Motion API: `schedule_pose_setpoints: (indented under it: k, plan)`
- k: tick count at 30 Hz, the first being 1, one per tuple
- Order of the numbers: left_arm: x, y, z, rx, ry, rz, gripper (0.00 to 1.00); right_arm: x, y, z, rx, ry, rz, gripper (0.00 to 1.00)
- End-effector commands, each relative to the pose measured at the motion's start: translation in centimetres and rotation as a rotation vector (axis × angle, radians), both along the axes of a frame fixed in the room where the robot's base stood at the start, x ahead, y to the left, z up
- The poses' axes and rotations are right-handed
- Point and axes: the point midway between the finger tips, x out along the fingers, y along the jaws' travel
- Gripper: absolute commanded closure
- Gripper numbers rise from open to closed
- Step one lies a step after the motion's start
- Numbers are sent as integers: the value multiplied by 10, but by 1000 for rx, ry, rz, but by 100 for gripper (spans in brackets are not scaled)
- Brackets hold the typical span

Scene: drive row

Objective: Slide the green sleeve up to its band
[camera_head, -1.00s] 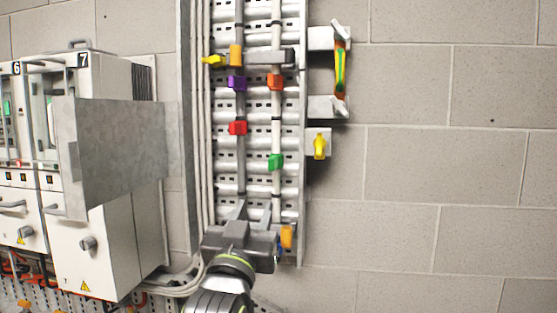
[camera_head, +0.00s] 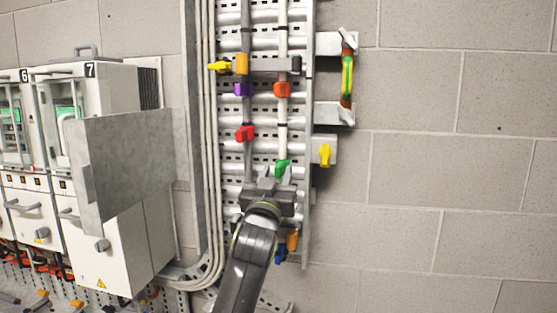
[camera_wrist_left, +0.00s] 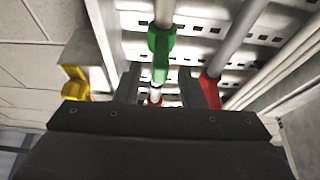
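The green sleeve (camera_head: 283,168) sits on the pale vertical rod, the right of two rods on the slotted panel. In the left wrist view the green sleeve (camera_wrist_left: 161,52) stands between and beyond the open fingers (camera_wrist_left: 165,80), with no clear contact. The gripper hides the rod below the sleeve. My right gripper is not in view.
A red sleeve (camera_head: 245,133) is on the neighbouring left rod, near the gripper. An orange sleeve (camera_head: 282,89) is higher on the pale rod. A yellow handle (camera_head: 325,154) juts out at right. A metal plate (camera_head: 125,160) and cabinets stand at left.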

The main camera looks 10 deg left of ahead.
Motion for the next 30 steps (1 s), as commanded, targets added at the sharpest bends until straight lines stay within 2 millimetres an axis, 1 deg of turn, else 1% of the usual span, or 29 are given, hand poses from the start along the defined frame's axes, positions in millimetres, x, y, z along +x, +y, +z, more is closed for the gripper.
schedule_pose_setpoints:
  k: [1, 7, 12, 18, 19, 20, 27, 30]
  plan:
    - [6, 0, 5, 1, 1, 1, 64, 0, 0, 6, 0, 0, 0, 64]
    - [20, 0, 10, 1, 0, 0, 64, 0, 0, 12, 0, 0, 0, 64]
    - [24, 0, 10, -1, 0, 0, 64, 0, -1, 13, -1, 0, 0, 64]
    - [24, 0, 10, -1, 0, 0, 64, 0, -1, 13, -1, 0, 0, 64]
    - [24, 0, 10, -1, 0, 0, 65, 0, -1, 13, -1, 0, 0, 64]
    - [24, 0, 10, -1, 0, 0, 69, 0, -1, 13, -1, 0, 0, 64]
    - [24, 0, 9, -1, 0, 0, 100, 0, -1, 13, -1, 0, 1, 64]
    - [24, 0, 9, -1, 0, 0, 100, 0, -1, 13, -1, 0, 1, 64]
